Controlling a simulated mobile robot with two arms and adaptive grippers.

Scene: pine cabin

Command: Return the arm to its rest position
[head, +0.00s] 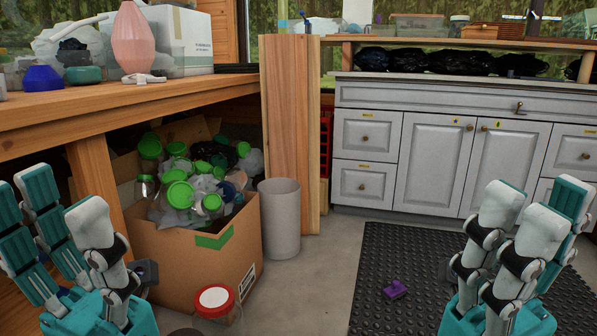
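My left gripper (62,222) is at the lower left, in front of the wooden bench, with its fingers pointing up. Its teal-padded fingers stand apart from the grey-backed finger facing them, and nothing shows between them. My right gripper (532,210) is at the lower right, above the black floor mat and in front of the cabinet. Its fingers also point up and look spread, with no object visible in them. The fingers overlap in this view, so the gap is partly hidden. Most of both arms is out of view.
A wooden bench (185,98) holds a pink vase (132,40). Below are a full cardboard box (190,262), a grey bin (280,220) and a red-lidded jar (215,298). A purple object (394,289) lies on the black mat (385,258). A grey cabinet (430,160) stands behind.

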